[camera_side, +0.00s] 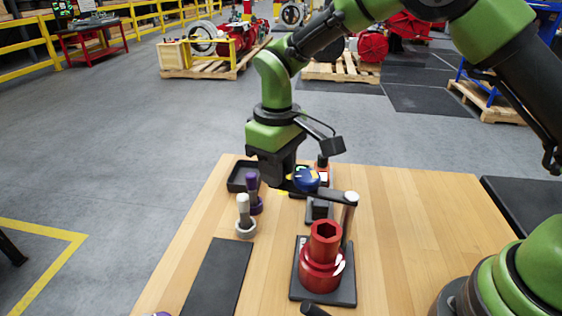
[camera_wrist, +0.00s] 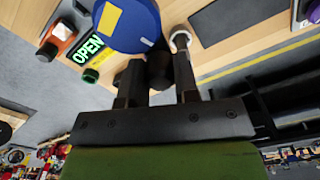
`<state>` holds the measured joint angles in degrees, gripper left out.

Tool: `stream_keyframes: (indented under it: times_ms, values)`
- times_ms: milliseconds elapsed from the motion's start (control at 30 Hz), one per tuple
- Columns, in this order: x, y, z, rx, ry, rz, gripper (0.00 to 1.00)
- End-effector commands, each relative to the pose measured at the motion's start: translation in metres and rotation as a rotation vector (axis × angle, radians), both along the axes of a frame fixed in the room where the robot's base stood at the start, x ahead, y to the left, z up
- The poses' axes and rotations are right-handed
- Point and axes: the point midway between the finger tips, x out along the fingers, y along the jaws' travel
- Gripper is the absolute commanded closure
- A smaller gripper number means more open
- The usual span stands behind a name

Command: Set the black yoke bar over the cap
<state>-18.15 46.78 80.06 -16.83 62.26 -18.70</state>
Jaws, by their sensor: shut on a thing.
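In the wrist view the bar (camera_wrist: 160,66) shows as a dark piece between the fingers. A blue disc (camera_wrist: 128,22) with a yellow mark lies beyond the fingers.
A purple-topped peg (camera_side: 253,190) and a grey peg (camera_side: 244,215) stand to the left. A black tray (camera_side: 238,177) is behind them, and a dark mat (camera_side: 217,280) lies at front left. An OPEN sign (camera_wrist: 88,48) is beyond my gripper. The table's right side is clear.

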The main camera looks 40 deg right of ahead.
Motion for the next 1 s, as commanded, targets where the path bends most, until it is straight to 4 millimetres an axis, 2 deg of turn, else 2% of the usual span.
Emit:
stream_keyframes:
  times_ms: [500,1000]
  values:
    - [-0.044,0.040,0.001,0.001,-0.002,0.476,1.00]
    - [-0.099,0.055,0.001,0.001,-0.001,0.936,1.00]
